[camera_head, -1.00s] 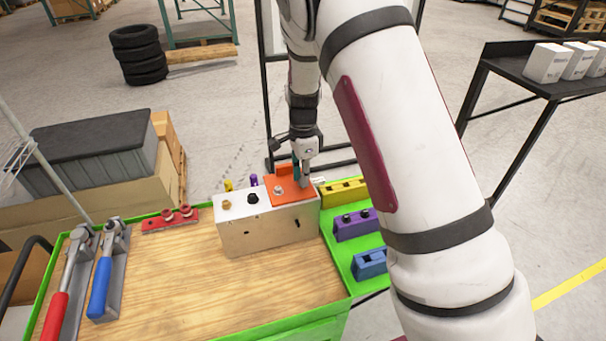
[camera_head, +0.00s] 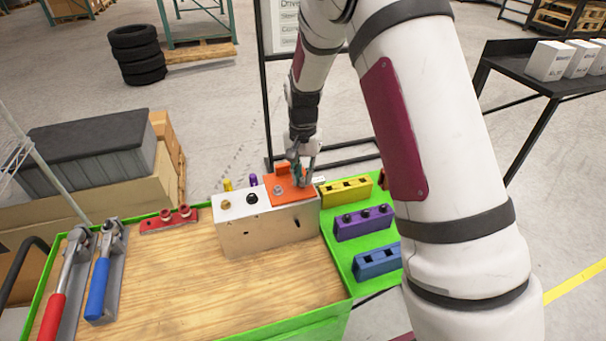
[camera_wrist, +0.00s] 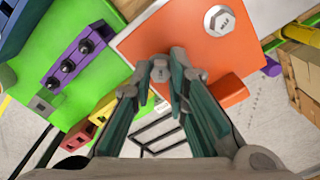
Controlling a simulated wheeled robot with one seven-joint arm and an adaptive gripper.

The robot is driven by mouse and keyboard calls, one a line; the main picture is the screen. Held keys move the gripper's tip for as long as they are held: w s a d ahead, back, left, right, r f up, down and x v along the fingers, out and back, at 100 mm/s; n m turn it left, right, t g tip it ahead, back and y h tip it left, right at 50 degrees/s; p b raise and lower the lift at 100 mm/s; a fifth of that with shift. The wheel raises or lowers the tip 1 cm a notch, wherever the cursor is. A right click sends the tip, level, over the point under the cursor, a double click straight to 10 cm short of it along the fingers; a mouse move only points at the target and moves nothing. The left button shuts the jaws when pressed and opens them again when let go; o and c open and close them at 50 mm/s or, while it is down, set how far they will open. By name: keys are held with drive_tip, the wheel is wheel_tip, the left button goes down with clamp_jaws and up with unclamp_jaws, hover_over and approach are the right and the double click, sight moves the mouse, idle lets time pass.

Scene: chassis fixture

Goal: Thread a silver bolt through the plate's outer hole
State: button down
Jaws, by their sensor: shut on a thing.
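The orange plate (camera_head: 290,188) lies on the right part of the top of a metal block (camera_head: 268,228). A silver bolt (camera_head: 278,189) sits in the plate towards its left side; its hex head also shows in the wrist view (camera_wrist: 219,20). My gripper (camera_head: 301,181) points down over the plate's right part. In the wrist view my gripper (camera_wrist: 160,72) is shut on a second silver bolt (camera_wrist: 160,74), small between the fingertips, at the plate. The outer hole is hidden under the fingers, so I cannot tell how deep this bolt sits.
A raised orange block (camera_wrist: 230,90) stands on the plate beside my fingers. Yellow (camera_head: 345,190), purple (camera_head: 362,223) and blue (camera_head: 378,261) holders stand right of the block on a green surface. A brass bolt (camera_head: 226,205) and a black bolt (camera_head: 252,199) are on the block's left part.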

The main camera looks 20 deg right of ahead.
drive_tip(key=shift+s+f, duration=0.2)
drive_tip(key=shift+f, duration=0.1)
drive_tip(key=m, duration=0.3)
drive_tip(key=shift+m, duration=0.4)
drive_tip(key=m, duration=0.4)
drive_tip(key=shift+f+m, duration=0.1)
drive_tip(key=shift+m, duration=0.2)
drive_tip(key=m, duration=0.4)
drive_tip(key=shift+m, duration=0.3)
drive_tip(key=shift+f+m, duration=0.1)
drive_tip(key=shift+m, duration=0.9)
drive_tip(key=shift+m+p, duration=0.3)
drive_tip(key=shift+m, duration=0.8)
drive_tip(key=m, duration=0.6)
drive_tip(key=shift+f, duration=0.15)
drive_tip(key=m, duration=0.6)
drive_tip(key=shift+m, duration=0.4)
